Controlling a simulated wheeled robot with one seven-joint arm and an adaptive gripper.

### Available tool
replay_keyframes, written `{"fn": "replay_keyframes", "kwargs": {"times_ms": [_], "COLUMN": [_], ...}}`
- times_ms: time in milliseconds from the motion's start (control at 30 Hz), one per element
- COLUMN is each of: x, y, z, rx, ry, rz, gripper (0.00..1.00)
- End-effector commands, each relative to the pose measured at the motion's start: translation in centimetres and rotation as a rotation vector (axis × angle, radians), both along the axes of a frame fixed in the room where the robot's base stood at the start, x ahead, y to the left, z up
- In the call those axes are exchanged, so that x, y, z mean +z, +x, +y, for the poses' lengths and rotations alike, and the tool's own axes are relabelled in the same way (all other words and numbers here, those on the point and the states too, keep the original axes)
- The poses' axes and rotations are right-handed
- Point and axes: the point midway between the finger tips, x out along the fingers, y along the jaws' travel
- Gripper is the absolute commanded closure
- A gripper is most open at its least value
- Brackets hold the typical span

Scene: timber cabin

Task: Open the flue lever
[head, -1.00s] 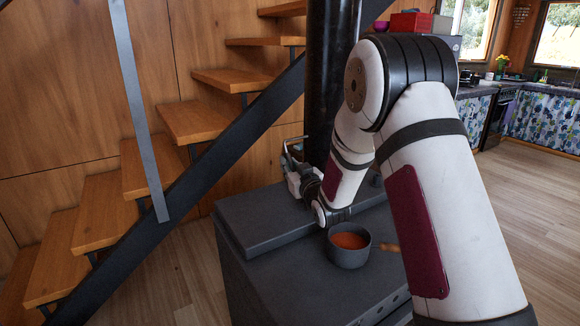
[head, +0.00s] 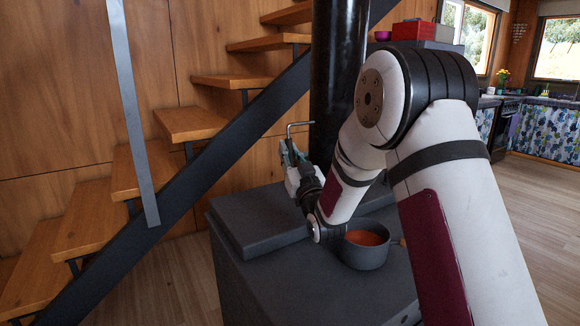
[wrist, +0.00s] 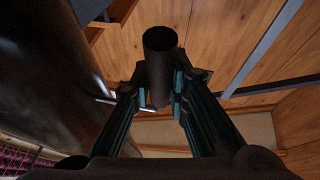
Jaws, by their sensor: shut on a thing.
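The flue pipe (head: 338,90) is a glossy black column rising behind the stove; it fills the left of the wrist view (wrist: 45,80). The flue lever (head: 300,124) shows in the head view as a thin, pale bent rod beside the pipe. In the wrist view its dark cylindrical grip (wrist: 160,42) stands between my fingers. My gripper (head: 289,152) is shut on this grip, left of the pipe and above the stove top. Its two teal-padded fingers also show in the wrist view (wrist: 160,98). My arm hides part of the pipe.
The dark stove (head: 250,238) stands below my arm. A grey pot (head: 364,255) of orange food sits on it, close to my wrist. Wooden stairs (head: 190,124) with a dark sloping beam rise on the left. Open floor (head: 520,215) lies right.

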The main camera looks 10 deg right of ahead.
Motion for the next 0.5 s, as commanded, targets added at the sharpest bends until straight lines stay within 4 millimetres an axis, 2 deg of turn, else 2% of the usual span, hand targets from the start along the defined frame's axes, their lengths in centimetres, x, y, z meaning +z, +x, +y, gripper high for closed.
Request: {"fn": "replay_keyframes", "kwargs": {"times_ms": [500], "x": [0.12], "y": [0.82], "z": [0.25], "rx": [0.0], "ry": [0.035], "rz": [-0.111], "gripper": [1.0]}}
